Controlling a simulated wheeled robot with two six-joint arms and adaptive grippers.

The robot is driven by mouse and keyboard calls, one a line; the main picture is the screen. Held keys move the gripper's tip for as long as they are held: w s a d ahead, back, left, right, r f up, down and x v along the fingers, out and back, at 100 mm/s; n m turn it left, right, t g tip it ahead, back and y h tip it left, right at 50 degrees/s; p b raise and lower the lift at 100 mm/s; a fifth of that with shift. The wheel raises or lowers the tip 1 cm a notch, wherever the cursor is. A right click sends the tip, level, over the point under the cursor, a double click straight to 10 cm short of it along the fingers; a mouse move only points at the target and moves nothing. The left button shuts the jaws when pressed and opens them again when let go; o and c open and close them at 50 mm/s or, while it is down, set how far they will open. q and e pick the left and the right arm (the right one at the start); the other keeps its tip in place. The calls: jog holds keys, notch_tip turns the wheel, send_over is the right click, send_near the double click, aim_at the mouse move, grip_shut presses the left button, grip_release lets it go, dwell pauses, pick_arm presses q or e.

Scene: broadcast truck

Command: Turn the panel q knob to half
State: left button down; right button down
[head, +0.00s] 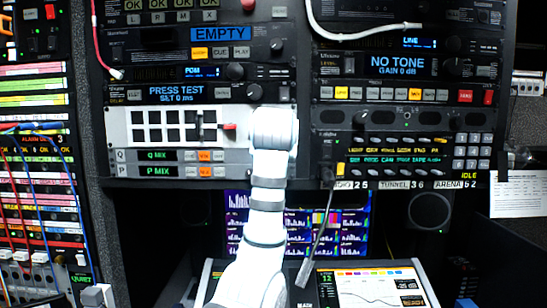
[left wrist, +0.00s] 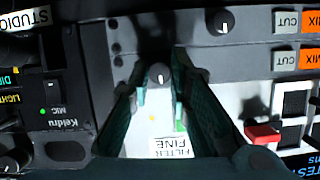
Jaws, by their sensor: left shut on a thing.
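The panel Q row (head: 136,156), with its green Q MIX display, lies just above the P MIX row (head: 136,171) in the head view. My white left arm covers the right part of both rows there, hiding the gripper and the knob. The left wrist view is turned upside down. In it, the grey round Q knob (left wrist: 158,73) sits between the two fingers of my left gripper (left wrist: 158,68), which is shut on it. Its white mark points down in that picture. The P knob (left wrist: 222,20) is beside it, clear of the fingers. My right gripper is out of view.
A white panel with black squares (head: 172,126) and a red lever (head: 229,127) lies above panel Q. The lever also shows close to a finger in the left wrist view (left wrist: 262,133). A thin dark gooseneck (head: 319,228) stands right of my arm.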

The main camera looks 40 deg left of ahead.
pick_arm(q)
jog(key=shift+m, duration=0.4)
dwell(0.3)
jog(key=c, duration=1.5)
grip_release()
jog(key=v, duration=0.7)
jog(key=shift+s+d, duration=0.15)
jog(key=shift+d, duration=0.3)
jog(key=shift+a, duration=0.25)
